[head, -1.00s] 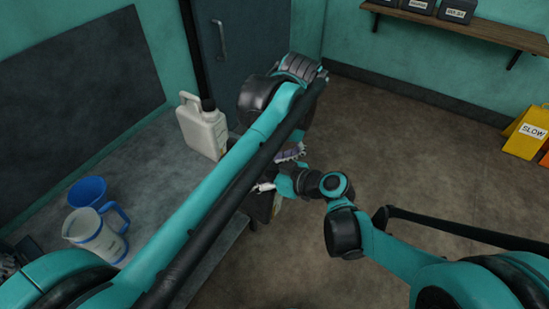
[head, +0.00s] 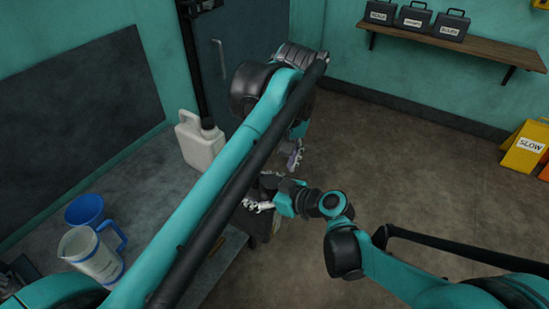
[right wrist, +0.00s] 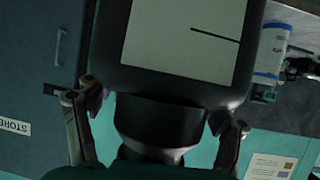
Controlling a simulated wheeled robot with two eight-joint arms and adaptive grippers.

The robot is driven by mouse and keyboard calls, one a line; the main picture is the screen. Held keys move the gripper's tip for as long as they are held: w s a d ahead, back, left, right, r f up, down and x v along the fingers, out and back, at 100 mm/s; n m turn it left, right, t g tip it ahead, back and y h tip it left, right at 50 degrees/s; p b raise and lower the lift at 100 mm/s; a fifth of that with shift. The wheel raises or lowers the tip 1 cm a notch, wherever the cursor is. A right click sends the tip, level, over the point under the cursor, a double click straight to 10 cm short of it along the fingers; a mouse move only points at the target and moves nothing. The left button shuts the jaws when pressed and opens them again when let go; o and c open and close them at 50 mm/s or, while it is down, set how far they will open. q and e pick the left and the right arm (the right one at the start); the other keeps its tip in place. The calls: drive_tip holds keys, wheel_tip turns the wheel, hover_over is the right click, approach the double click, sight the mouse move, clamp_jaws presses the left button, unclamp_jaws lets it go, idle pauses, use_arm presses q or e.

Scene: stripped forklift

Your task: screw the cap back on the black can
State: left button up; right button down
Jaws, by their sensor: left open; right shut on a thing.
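The black can (head: 266,226) is mostly hidden under my arms at the table's edge in the head view. In the right wrist view the black can (right wrist: 240,45) fills the top middle with a pale label bearing a dark line, its narrower dark part between my fingers. My right gripper (right wrist: 155,108) is shut on the can there; in the head view my right gripper (head: 257,205) is beside it. My left gripper (head: 293,157) is open, above and beyond the right one, partly hidden by its own arm. I cannot make out the cap.
A white jerrycan (head: 200,145), a blue funnel (head: 84,209) and a white jug with a blue handle (head: 92,255) stand on the grey table (head: 50,215). A shelf (head: 450,40) holds black cases. A yellow SLOW sign (head: 525,150) stands right. The floor between is clear.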

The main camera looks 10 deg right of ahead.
sight(272, 181)
use_arm(q)
drive_tip(key=n, duration=0.2)
drive_tip(key=r+n, duration=0.1)
drive_tip(key=n, duration=0.3)
drive_tip(key=r+n, duration=0.1)
drive_tip(key=n, duration=0.2)
drive_tip(key=shift+s+r+h, duration=0.1)
drive_tip(key=shift+h, duration=0.2)
drive_tip(key=shift+w+a+f, duration=0.15)
drive_tip(key=shift+f, duration=1.9)
drive_tip(key=shift+w+a+f, duration=0.1)
drive_tip(key=shift+f, duration=1.9)
drive_tip(key=c, duration=1.2)
drive_tip(key=shift+c, duration=0.3)
